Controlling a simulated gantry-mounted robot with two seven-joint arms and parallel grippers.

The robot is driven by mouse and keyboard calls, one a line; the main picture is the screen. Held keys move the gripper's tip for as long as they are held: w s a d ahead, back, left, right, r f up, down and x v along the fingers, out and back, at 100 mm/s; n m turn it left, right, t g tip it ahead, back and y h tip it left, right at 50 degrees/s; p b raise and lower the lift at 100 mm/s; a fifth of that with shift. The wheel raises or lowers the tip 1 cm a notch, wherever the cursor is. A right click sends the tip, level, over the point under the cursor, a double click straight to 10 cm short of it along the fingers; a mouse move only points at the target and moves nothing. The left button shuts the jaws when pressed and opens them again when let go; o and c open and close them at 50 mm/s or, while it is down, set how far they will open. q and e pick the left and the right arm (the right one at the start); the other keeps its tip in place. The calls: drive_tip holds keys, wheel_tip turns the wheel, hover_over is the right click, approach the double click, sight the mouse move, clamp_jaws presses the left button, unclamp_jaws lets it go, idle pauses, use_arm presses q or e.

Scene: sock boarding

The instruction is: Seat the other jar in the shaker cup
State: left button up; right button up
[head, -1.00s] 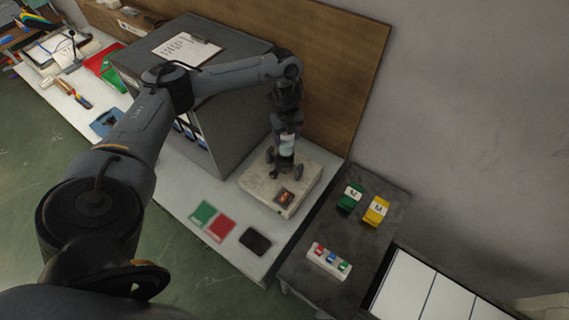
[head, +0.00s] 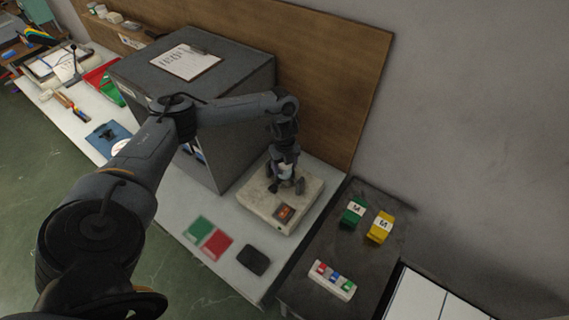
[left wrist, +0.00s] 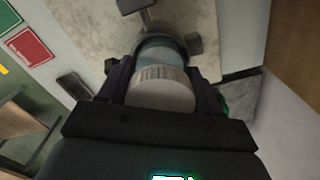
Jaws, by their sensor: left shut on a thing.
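The shaker is a beige box (head: 258,207) with an orange-lit switch, on the white bench beside the grey cabinet. My left gripper (head: 284,173) is above its top, pointing down, shut on a jar. In the left wrist view the jar (left wrist: 162,90) has a white ribbed lid and a bluish body between the two dark fingers. A dark rounded rim, seemingly the shaker cup (left wrist: 181,44), shows around the jar's far end. How deep the jar sits in it cannot be told. Dark clamp pieces (head: 299,187) stand around the cup. My right gripper is not in view.
A green pad (head: 198,229), a red pad (head: 217,244) and a black pad (head: 253,259) lie in front of the shaker. A dark cart (head: 322,244) at right holds labelled green and yellow blocks and a small rack. The grey cabinet (head: 240,130) stands close at left.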

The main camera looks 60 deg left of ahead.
use_arm(q)
drive_tip(key=o, duration=1.2)
